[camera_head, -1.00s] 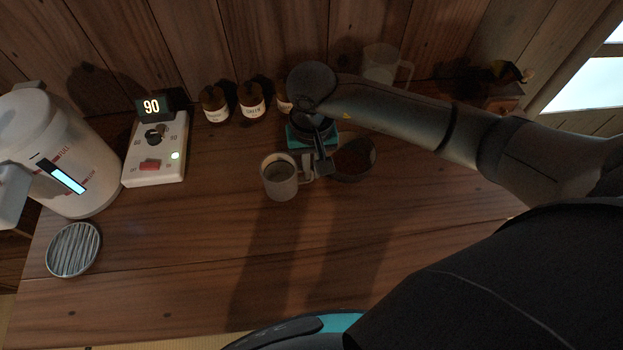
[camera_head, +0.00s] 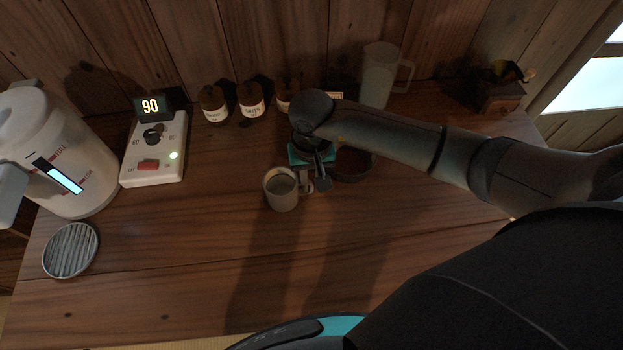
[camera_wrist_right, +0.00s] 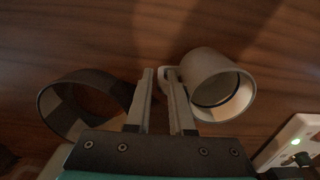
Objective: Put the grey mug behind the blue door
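The grey mug (camera_head: 281,190) stands upright on the wooden counter, its handle towards the right in the head view. In the right wrist view the mug (camera_wrist_right: 218,88) lies just beyond the right fingertip. My right gripper (camera_head: 322,184) is at the handle side of the mug. In the wrist view its two fingers (camera_wrist_right: 162,78) are a small gap apart, with the handle at the fingertips; a thin gap shows beside the left finger. My left gripper is not in view. No blue door is in view.
Jars (camera_head: 250,102), a clear pitcher (camera_head: 378,78) and a grinder (camera_head: 497,95) line the back. A control box (camera_head: 155,150), kettle (camera_head: 70,165) and round rack (camera_head: 71,250) stand left. The front counter is clear.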

